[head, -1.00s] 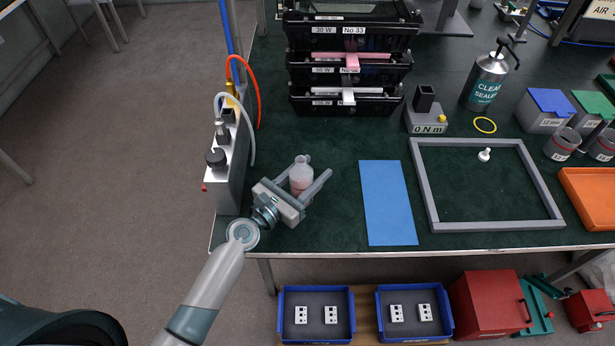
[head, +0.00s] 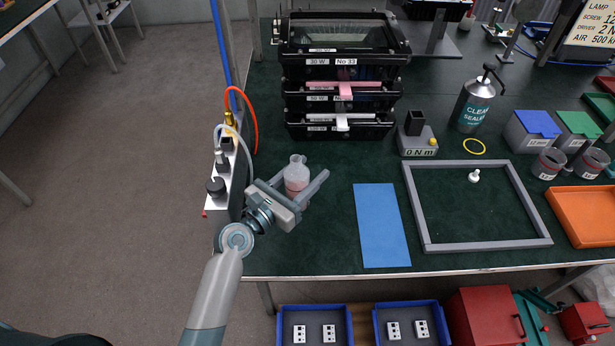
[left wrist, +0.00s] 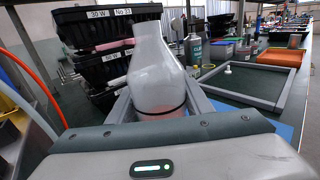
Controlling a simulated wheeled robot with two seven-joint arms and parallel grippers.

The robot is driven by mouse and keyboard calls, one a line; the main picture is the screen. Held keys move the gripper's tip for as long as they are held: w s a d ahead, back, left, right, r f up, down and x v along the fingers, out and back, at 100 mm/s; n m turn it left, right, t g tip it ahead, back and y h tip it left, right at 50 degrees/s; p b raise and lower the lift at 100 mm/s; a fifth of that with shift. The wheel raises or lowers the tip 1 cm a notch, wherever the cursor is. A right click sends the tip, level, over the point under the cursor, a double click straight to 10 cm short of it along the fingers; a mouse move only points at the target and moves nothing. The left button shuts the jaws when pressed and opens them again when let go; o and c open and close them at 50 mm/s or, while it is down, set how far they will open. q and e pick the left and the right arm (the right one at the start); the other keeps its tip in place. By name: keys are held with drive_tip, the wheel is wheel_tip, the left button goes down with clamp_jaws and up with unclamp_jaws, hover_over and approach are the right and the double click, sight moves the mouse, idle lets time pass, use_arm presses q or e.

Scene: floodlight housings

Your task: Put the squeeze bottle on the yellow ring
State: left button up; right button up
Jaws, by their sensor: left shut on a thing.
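The squeeze bottle (head: 297,174) is clear, with a narrowing neck and pinkish contents low down. It is upright between the fingers of my left gripper (head: 302,184), which is shut on it. The left wrist view shows the bottle (left wrist: 155,75) large, with a dark band around its lower part. It is over the left front part of the table; its base is hidden. The yellow ring (head: 474,146) lies flat on the green tabletop, far to the right of the bottle, and shows small in the wrist view (left wrist: 208,66). My right gripper is not in view.
A valve box (head: 228,178) with hoses stands just left of the gripper. Black housings (head: 340,98) are stacked behind. A blue mat (head: 382,225), a grey frame (head: 415,205) with a white nozzle inside, and a torque meter (head: 417,142) lie between. A sealer can (head: 474,100) stands behind the ring.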

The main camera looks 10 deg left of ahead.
use_arm(q)
drive_tip(key=shift+r, duration=0.2)
idle(0.4)
drive_tip(key=s+a+r, duration=0.9)
drive_tip(key=s+a, duration=0.1)
drive_tip(key=shift+r, duration=0.25)
drive_tip(key=shift+a, duration=0.1)
